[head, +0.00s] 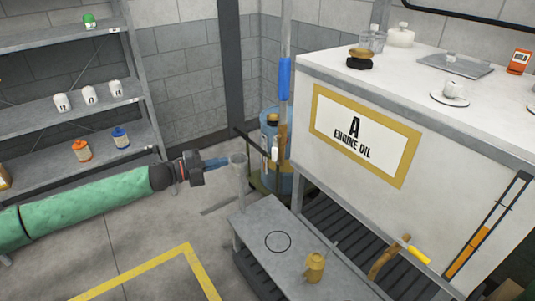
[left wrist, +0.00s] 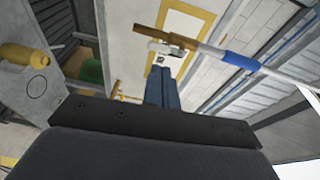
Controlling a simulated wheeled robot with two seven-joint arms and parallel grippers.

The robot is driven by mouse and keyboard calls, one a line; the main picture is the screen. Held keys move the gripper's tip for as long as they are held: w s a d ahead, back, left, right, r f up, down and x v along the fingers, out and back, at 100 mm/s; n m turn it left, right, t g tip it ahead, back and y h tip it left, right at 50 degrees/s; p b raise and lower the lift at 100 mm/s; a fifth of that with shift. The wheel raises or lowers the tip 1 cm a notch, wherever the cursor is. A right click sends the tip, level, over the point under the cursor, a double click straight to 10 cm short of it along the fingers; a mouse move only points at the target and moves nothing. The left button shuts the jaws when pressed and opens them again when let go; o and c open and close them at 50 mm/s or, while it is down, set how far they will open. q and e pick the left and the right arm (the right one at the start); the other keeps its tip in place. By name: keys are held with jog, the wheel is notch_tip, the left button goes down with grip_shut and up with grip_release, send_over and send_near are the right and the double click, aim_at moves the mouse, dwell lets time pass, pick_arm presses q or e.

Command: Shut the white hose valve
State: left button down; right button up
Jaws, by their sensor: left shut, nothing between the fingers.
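The hose (head: 286,30) hangs down with a blue sleeve (head: 285,78) and a brown lower end, in front of the blue drum. A small white part, which looks like the white hose valve (head: 274,149), sits by that brown end. In the left wrist view the white valve (left wrist: 165,49) shows beside the brown end, beyond my fingertips. Its exact handle angle is too small to tell. My left gripper (head: 228,161) is shut and empty, left of the valve and apart from it. Its blue fingers show closed together in the left wrist view (left wrist: 161,75). My right gripper is not in view.
A grey upright tube (head: 239,180) stands at the low bench's corner, close by my left fingertips. A blue drum (head: 269,125) stands behind. The engine oil tank (head: 405,75) is at right, with a yellow-handled tap (head: 417,256). A brass can (head: 315,267) stands on the bench (head: 258,221).

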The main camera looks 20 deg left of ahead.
aim_at(275, 149)
pick_arm(q)
jog(key=shift+s+d+r+m+g+h, duration=0.2)
jog(key=shift+s+d+m+g+h, duration=0.2)
jog(key=shift+m+h, duration=0.15)
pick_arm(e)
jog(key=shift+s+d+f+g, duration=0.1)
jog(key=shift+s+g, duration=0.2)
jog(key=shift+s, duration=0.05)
